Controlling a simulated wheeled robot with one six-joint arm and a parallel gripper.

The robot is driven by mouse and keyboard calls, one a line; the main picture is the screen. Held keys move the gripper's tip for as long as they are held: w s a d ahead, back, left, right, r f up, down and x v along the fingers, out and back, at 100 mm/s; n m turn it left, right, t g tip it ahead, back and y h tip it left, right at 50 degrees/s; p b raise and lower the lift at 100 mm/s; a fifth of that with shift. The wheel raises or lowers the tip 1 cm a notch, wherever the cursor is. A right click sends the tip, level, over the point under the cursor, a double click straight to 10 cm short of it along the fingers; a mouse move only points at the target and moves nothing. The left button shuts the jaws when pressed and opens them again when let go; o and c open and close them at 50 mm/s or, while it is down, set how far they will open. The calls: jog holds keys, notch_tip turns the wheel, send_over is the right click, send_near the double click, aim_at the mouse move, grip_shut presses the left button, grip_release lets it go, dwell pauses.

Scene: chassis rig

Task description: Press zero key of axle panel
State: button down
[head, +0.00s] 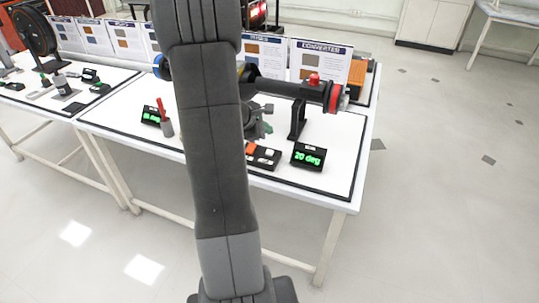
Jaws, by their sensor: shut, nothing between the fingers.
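The axle panel's display (308,157) stands at the table's front right and reads "20 deg" in green. Beside it on the left lies a dark key block (262,163) with an orange key (251,147) and white keys (269,152). The key labels are too small to read, and my arm hides the block's left end. My gripper (264,131) shows only partly, as a grey shape at the right edge of my arm. It appears shut and empty, just behind and above the key block in the picture. Contact with a key cannot be made out.
A black axle (287,88) with a red-banded end rests on a black stand (297,121) behind the keys. A second green display (151,116) and a red-handled tool (164,118) are left of my arm. Information boards line the back. Open floor lies right of the table (341,190).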

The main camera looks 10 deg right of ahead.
jog(key=b, duration=0.3)
send_over(267, 153)
notch_tip(267, 153, down, 5)
jog(key=shift+r, duration=0.2)
jog(key=shift+f+b, duration=0.85)
jog(key=shift+f, duration=0.15)
dwell(0.9)
jog(key=shift+f+b, duration=0.3)
jog(key=shift+b, duration=0.35)
jog(key=shift+f+b, duration=0.4)
jog(key=shift+b, duration=0.15)
dwell(0.3)
jog(key=shift+r, duration=0.1)
dwell(0.4)
jog(key=shift+r+p, duration=0.6)
jog(key=shift+r, duration=0.2)
jog(key=shift+r+p, duration=1.8)
jog(key=shift+r, duration=0.65)
